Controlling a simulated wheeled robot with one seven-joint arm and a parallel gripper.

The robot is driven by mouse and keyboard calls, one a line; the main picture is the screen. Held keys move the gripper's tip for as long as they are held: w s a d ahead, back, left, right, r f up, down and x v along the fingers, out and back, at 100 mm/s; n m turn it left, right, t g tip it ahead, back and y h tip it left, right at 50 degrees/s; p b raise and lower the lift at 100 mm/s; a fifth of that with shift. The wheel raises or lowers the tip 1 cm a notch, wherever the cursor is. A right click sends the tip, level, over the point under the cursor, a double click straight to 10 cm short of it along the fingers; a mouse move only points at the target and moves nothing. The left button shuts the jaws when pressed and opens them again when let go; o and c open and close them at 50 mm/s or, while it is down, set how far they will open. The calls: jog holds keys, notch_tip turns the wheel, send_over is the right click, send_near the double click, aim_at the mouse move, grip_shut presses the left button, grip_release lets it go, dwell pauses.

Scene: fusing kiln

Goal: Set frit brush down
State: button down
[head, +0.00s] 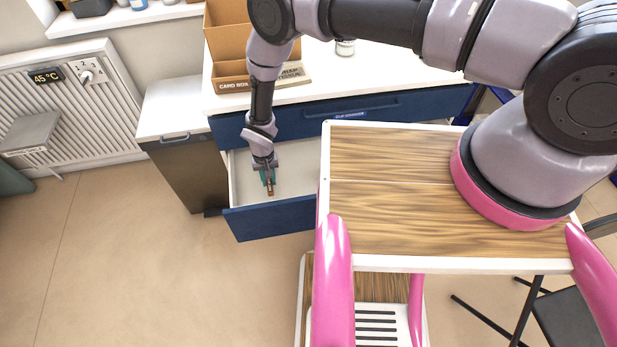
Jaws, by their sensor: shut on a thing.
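My gripper (265,170) points down over the open drawer (300,165) of the blue cabinet. It is shut on the frit brush (269,188), a small thing with a brownish end showing below the fingers. The brush is over or inside the drawer; I cannot tell whether it touches the drawer floor. The drawer's visible white interior looks empty otherwise. The rest of the brush is hidden by the gripper.
A cardboard box (228,50) labelled "card box" and a small jar (345,47) stand on the white counter (310,80) above. A dark-fronted unit (185,170) is left of the drawer. A radiator (75,105) is on the wall. The floor at left is clear.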

send_over(300, 186)
jog(key=shift+a, duration=0.4)
jog(key=shift+w+d, duration=0.1)
jog(key=shift+d, duration=0.45)
jog(key=shift+a+f, duration=0.15)
jog(key=shift+f, duration=1.6)
jog(key=c, duration=0.7)
grip_release()
notch_tip(300, 186, up, 12)
